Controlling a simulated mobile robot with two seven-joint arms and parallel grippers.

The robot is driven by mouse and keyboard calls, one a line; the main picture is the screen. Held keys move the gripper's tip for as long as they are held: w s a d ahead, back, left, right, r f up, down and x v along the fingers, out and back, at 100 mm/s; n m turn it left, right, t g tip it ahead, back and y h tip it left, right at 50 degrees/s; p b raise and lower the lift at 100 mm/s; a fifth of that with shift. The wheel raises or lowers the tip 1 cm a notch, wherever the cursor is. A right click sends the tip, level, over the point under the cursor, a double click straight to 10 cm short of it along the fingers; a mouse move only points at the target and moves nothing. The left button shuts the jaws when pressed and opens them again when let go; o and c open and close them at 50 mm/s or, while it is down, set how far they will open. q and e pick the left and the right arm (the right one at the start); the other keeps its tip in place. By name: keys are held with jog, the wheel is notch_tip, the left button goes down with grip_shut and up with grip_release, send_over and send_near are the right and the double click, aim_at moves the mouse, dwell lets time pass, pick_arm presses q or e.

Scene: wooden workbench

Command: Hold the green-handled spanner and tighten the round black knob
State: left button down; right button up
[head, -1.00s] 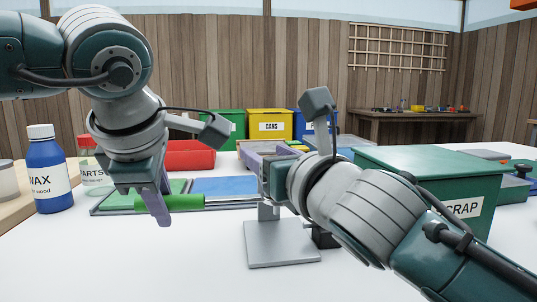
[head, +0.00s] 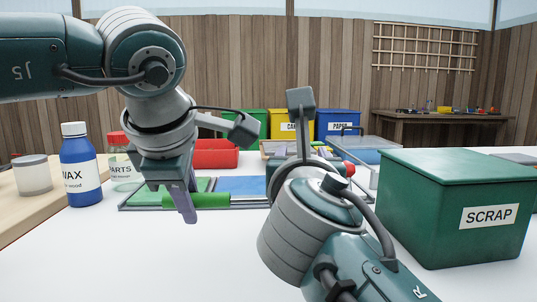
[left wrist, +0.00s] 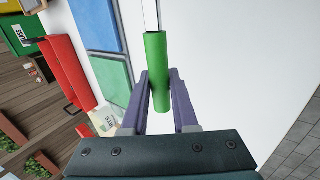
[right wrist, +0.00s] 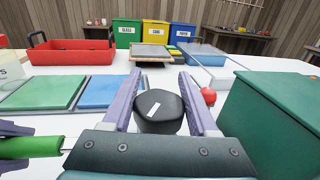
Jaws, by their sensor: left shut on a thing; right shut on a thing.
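My left gripper (head: 184,205) is shut on the green handle (head: 212,199) of the spanner, above the white bench. In the left wrist view the handle (left wrist: 156,65) stands between both fingers, with a thin metal shaft running on beyond it. In the right wrist view the round black knob (right wrist: 158,112), with a white mark on top, sits between the fingers of my right gripper (right wrist: 160,85), which is shut on it. The green handle (right wrist: 30,147) is at the left edge there. The spanner's far end is hidden.
A green SCRAP bin (head: 455,210) stands close on the right. A blue wax bottle (head: 79,165) and a jar (head: 121,165) stand left. Green and blue panels, a red tray (head: 212,153) and sorting bins are behind. A red ball-like thing (right wrist: 208,96) is beside my right finger.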

jog(key=o, duration=1.4)
jog(key=shift+s, duration=0.15)
jog(key=s, duration=0.4)
jog(key=s+a, duration=0.1)
jog(key=s, duration=0.2)
jog(key=s+a, duration=0.1)
jog(key=s, duration=0.3)
jog(key=shift+s, duration=0.3)
